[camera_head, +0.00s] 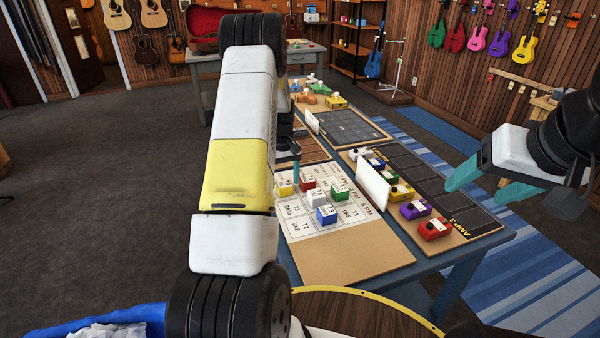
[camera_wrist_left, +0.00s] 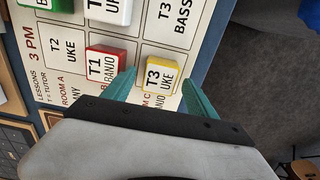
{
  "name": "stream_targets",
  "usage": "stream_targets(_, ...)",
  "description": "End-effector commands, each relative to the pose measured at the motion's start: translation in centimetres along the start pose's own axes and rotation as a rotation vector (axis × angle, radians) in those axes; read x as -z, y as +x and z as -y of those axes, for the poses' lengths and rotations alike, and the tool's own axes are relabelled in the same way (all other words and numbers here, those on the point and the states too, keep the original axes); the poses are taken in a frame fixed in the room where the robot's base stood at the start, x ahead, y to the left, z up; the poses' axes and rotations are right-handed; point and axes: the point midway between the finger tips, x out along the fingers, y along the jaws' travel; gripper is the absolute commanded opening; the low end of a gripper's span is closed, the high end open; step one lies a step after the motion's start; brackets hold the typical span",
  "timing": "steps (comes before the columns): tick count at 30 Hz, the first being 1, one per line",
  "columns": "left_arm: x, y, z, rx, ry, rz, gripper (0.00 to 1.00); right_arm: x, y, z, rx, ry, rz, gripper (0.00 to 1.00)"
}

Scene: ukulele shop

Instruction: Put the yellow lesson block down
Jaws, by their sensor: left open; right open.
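In the left wrist view the yellow block (camera_wrist_left: 158,72) sits between the two teal fingertips, with a gap beside the right finger. My left gripper (camera_head: 297,172) is open just over it, partly hidden by my arm. A red block (camera_wrist_left: 105,63), marked T1, stands close beside the left finger. My right gripper (camera_head: 484,180) is open and empty, off the table's right side.
Green (camera_head: 340,191), white (camera_head: 316,199) and blue (camera_head: 326,215) blocks stand on the chart near the yellow one. A pedal board (camera_head: 458,232) with several coloured pedals and a white upright panel (camera_head: 373,186) are to the right. The board's front strip is bare.

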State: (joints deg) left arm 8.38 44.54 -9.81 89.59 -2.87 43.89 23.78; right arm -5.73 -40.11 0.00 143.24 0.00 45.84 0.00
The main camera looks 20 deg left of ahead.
Motion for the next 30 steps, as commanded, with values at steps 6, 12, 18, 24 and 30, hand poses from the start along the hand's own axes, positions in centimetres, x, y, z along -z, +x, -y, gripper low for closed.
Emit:
stream_targets(6, 0.1, -5.0, -0.1, -0.003, 0.000, -0.006, 0.66, 0.0, 0.0, 0.0, 0.000, 0.000, 0.000, 0.67)
stream_targets(12, 0.0, -8.6, -0.1, -0.002, 0.000, -0.003, 0.66, 0.0, 0.0, 0.0, 0.000, 0.000, 0.000, 0.67)
stream_targets(18, -0.1, -10.5, 0.0, -0.004, 0.003, -0.004, 0.66, 0.0, 0.0, 0.0, 0.000, 0.000, 0.000, 0.67)
stream_targets(24, -3.0, -15.7, -0.5, -0.062, 0.065, -0.044, 0.66, 0.0, 0.0, 0.0, 0.000, 0.000, 0.000, 0.67)
stream_targets(30, -9.5, -23.0, -0.6, -0.157, 0.193, -0.121, 0.66, 0.0, 0.0, 0.0, 0.000, 0.000, 0.000, 0.67)
